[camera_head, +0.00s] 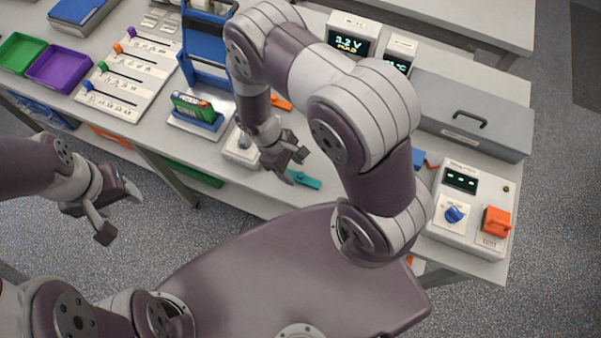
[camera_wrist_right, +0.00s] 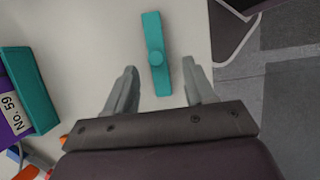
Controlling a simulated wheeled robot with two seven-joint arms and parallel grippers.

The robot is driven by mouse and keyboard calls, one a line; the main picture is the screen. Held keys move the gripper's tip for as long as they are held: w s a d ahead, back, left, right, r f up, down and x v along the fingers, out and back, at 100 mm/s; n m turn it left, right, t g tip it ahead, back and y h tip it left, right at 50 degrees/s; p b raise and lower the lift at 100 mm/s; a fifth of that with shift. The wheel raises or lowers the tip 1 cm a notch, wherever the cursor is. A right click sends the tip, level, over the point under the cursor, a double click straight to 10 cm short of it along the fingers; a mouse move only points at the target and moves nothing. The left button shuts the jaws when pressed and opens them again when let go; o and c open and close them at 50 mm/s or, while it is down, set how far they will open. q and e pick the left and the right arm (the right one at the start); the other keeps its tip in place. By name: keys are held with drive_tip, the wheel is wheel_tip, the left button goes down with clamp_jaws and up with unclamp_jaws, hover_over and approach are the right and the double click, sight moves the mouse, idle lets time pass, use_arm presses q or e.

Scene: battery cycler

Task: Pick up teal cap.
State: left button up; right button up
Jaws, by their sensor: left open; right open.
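The teal cap (camera_head: 304,180) is a flat teal bar with a round knob in its middle. It lies on the table near the front edge. In the right wrist view the teal cap (camera_wrist_right: 156,54) lies lengthwise ahead of and between my open fingers, touching neither. My right gripper (camera_head: 292,163) is open and empty, just above and beside the cap in the head view; its fingers also show in the right wrist view (camera_wrist_right: 160,88). My left gripper (camera_head: 120,212) is open and empty, off the table's front edge at the left.
A battery-like block (camera_head: 196,108) sits in a blue stand left of my right gripper. A grey box with a handle (camera_head: 470,115) and a panel with a blue knob and orange switch (camera_head: 466,205) stand to the right. A slider board (camera_head: 130,75) lies to the left.

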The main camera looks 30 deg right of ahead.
sight(297, 176)
drive_tip(key=x, duration=0.2)
drive_tip(key=shift+d+f, duration=0.2)
drive_tip(key=shift+f, duration=0.05)
drive_tip(key=shift+s+d+f, duration=0.1)
drive_tip(key=shift+f, duration=0.2)
clamp_jaws()
use_arm(q)
drive_tip(key=shift+r, duration=0.55)
